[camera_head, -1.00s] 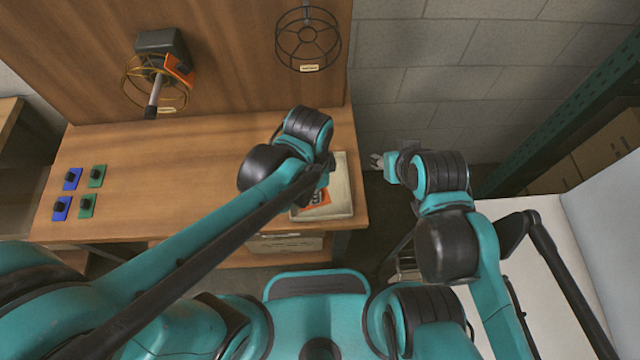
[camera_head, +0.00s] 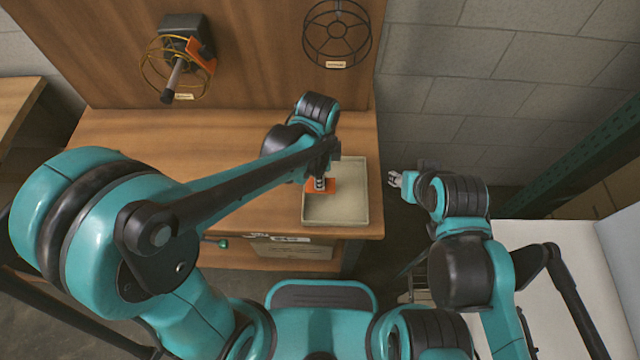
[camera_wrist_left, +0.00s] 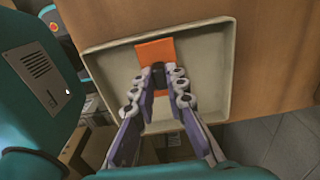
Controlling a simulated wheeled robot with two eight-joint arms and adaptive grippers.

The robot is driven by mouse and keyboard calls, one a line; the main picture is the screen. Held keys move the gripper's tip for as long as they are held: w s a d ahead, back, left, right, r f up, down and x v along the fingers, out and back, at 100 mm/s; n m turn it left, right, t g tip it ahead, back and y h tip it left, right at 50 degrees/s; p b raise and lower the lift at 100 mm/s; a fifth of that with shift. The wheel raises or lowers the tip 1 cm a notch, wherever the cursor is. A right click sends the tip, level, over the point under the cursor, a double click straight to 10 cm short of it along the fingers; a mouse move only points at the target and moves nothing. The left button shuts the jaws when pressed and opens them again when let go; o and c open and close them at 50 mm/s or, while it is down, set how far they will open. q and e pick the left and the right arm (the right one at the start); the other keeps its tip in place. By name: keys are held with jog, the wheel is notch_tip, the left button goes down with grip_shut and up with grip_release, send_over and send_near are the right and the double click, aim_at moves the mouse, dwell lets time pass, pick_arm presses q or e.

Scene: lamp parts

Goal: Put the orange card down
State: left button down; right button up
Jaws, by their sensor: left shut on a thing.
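The orange card (camera_head: 327,185) is over the left part of the shallow beige tray (camera_head: 350,215) on the workbench. My left gripper (camera_head: 321,184) is shut on it. I cannot tell whether the card touches the tray floor. My right gripper (camera_head: 397,180) is off the bench's right edge, apart from the tray; its finger opening is unclear.
A black lamp box with a gold wire cage (camera_head: 170,65) and another orange card (camera_head: 199,54) is on the wooden back panel. A black wire cage (camera_head: 337,33) hangs to its right. A box (camera_head: 290,247) sits below the bench top. Most of the tray is empty.

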pick_arm(q)
jog(key=shift+f+b, duration=0.55)
jog(key=shift+f, duration=0.9)
jog(key=shift+f, duration=0.15)
jog(key=c, duration=1.5)
grip_release()
jog(key=shift+c, duration=0.2)
